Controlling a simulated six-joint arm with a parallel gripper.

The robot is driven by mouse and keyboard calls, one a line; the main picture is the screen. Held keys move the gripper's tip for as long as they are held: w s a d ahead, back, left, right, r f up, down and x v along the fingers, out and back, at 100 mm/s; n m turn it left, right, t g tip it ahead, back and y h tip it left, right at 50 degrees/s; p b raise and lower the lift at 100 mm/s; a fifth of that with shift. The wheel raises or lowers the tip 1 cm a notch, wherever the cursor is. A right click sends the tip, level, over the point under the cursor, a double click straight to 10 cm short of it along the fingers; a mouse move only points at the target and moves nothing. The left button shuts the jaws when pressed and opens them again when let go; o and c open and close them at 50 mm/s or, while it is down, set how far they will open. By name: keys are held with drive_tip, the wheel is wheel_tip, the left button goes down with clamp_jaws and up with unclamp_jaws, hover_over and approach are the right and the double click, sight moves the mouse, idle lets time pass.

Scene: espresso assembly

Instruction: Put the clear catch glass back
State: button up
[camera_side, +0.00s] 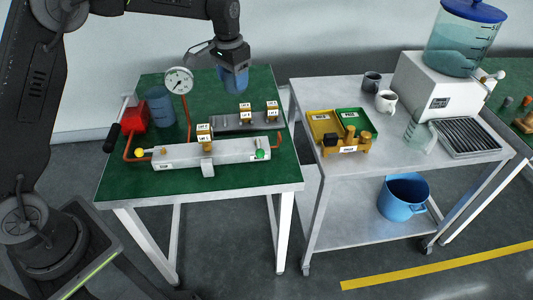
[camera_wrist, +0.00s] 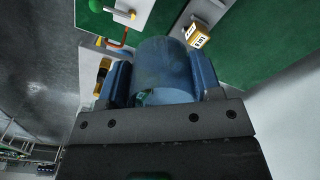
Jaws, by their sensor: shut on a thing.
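My gripper (camera_side: 236,88) is above the back right part of the green-topped table (camera_side: 118,180). In the wrist view, its two blue fingers (camera_wrist: 163,85) are shut on the sides of a see-through, bluish glass (camera_wrist: 165,62), which I take to be the clear catch glass. In the side view the fingers mostly hide this glass, and it hangs clear of the table. A blue-tinted cylinder (camera_side: 160,107) stands on the table's left part. Another clear vessel (camera_side: 417,132) stands on the grey cart, beside the drip tray.
A grey manifold block (camera_side: 225,152), labelled brass blocks (camera_side: 245,112), a gauge (camera_side: 179,80) and a red pump (camera_side: 134,117) crowd the table. The cart (camera_side: 300,95) holds yellow and green trays (camera_side: 325,122), mugs (camera_side: 385,101) and a drip tray (camera_side: 470,136). The table's back is fairly clear.

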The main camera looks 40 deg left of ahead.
wheel_tip(320, 180, down, 10)
drive_tip(key=d+m, duration=0.3)
drive_tip(key=m, duration=0.4)
hover_over(281, 159)
wheel_tip(281, 159, down, 7)
drive_tip(key=shift+f, duration=1.95)
drive_tip(key=shift+f, duration=0.1)
drive_tip(key=o, duration=1)
drive_tip(key=shift+s, duration=0.1)
